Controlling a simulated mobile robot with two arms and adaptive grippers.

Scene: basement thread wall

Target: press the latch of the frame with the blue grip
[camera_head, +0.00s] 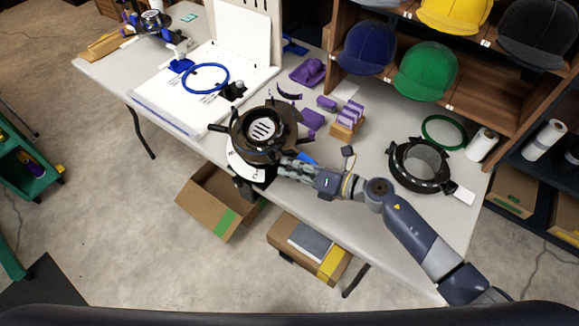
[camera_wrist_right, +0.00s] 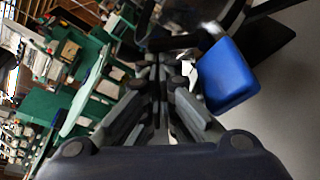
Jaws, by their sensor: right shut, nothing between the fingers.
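The black round frame (camera_head: 240,122) stands near the table's front edge in the head view, with a slotted light disc in its middle. A blue grip (camera_head: 307,158) shows at its right side. In the right wrist view the blue grip (camera_wrist_right: 232,78) is large, just right of the fingers, beside a dark curved part of the frame (camera_wrist_right: 175,42). My right gripper (camera_head: 284,162) is shut and empty at the frame's lower right side; its fingers (camera_wrist_right: 163,75) are together in the wrist view. I cannot tell whether they touch the frame. The latch is not clearly visible. My left gripper is out of view.
A second black round frame (camera_head: 397,172) and a green ring (camera_head: 443,146) lie on the right of the table. Purple blocks (camera_head: 313,119) stand behind the near frame. A blue ring (camera_head: 228,80) lies on the white board. Cap shelves (camera_head: 480,98) rise behind.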

